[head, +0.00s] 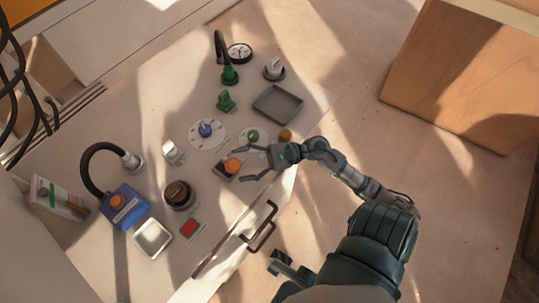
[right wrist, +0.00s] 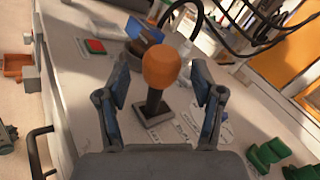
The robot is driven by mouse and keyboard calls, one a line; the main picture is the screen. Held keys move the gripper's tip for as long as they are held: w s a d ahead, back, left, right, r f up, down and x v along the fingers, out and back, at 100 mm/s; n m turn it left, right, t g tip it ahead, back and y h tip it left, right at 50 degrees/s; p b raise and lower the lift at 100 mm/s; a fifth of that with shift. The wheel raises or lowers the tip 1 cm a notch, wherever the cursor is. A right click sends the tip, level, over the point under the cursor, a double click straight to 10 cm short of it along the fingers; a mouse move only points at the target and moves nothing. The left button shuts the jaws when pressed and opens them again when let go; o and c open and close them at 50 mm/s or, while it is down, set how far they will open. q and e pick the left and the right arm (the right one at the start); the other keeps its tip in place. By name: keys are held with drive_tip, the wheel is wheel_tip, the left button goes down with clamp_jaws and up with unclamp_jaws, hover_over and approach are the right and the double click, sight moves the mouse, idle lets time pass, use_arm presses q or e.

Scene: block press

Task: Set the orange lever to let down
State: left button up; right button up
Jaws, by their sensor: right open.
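The orange lever (head: 232,165) stands on a dark square base near the table's front edge. In the right wrist view its round orange knob (right wrist: 160,68) tops a dark stem, upright in that view, rising from a square plate (right wrist: 155,113). My right gripper (head: 241,164) is open, with its fingers on either side of the knob. In the right wrist view a gap shows between the knob and each finger (right wrist: 160,78). Whether anything touches behind the knob I cannot tell. My left gripper is not in view.
A blue dial (head: 206,129), a black knob (head: 178,195) and a red button (head: 189,228) surround the lever. A grey tray (head: 278,104) and green fittings (head: 226,101) lie farther back. A dark handle (head: 262,226) juts from the table's front. A wooden box (head: 460,75) stands right.

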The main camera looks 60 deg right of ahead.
drive_tip(key=v, duration=0.9)
drive_tip(key=shift+d+f, duration=0.1)
drive_tip(key=shift+d, duration=0.15)
drive_tip(key=shift+s, duration=0.1)
